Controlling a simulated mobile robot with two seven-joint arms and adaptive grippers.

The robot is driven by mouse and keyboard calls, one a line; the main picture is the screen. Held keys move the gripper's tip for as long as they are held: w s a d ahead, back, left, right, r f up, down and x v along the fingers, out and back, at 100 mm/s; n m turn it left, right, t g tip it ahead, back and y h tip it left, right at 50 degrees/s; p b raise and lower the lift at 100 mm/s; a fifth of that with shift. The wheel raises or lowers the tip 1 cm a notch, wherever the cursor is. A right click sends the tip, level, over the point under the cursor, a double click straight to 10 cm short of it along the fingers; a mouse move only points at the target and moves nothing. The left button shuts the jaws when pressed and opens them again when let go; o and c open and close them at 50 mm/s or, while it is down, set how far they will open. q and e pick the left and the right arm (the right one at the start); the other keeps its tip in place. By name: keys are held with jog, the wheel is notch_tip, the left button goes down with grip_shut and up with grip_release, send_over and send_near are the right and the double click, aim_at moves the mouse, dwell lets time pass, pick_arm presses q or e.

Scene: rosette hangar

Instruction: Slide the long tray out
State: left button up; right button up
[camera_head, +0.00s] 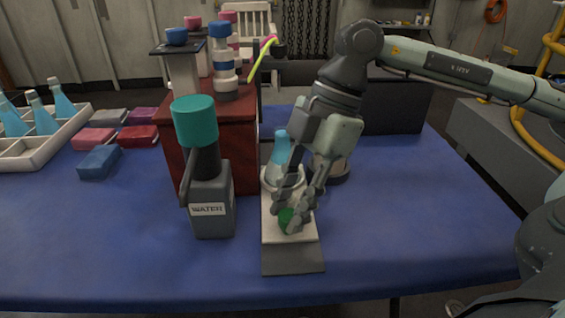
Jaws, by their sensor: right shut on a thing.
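A green rounded piece, perhaps a knob (286,217), shows at the tray's near part, partly hidden by my fingers. My right gripper (292,212) reaches down from the upper right and is shut on the green knob. The fingers hide part of the tray behind them. My left gripper is out of view.
The blue-covered table (400,220) is clear at right and front.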

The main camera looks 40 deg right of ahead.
jog(key=shift+s+a, duration=0.65)
jog(key=shift+s, duration=0.35)
jog(key=shift+s+a, duration=0.6)
jog(key=shift+s, duration=0.35)
jog(key=o, duration=0.9)
jog(key=shift+c, duration=0.2)
notch_tip(320, 180, up, 7)
jog(key=p, duration=0.5)
jog(key=shift+p, duration=0.4)
